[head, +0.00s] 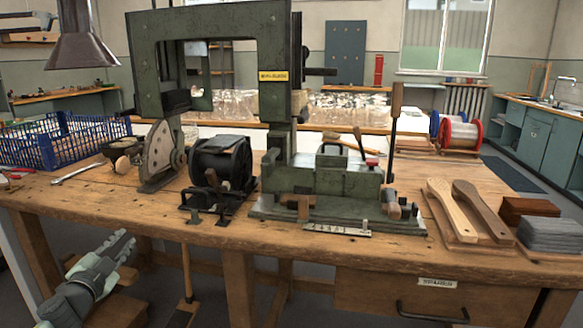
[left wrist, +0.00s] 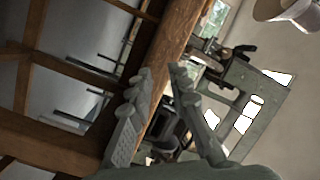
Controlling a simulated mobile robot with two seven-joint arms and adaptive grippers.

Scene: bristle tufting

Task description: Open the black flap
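A black drum-shaped unit (head: 222,172) stands on the wooden workbench, left of the green machine's base. A flat dark cover (head: 222,143) lies over its top and looks closed; I take this as the black flap, though I cannot be certain. My left gripper (head: 128,240) is below and in front of the bench's front edge, at the lower left, well away from the unit. In the left wrist view its two fingers (left wrist: 161,72) are apart with nothing between them. The unit's far side is hidden. My right gripper is in neither view.
The workbench (head: 100,203) edge lies between my left gripper and the benchtop. The tall green machine (head: 270,100) rises behind and right of the unit. A grey disc-shaped part (head: 160,155) stands close on its left. A blue crate (head: 50,140) is further left.

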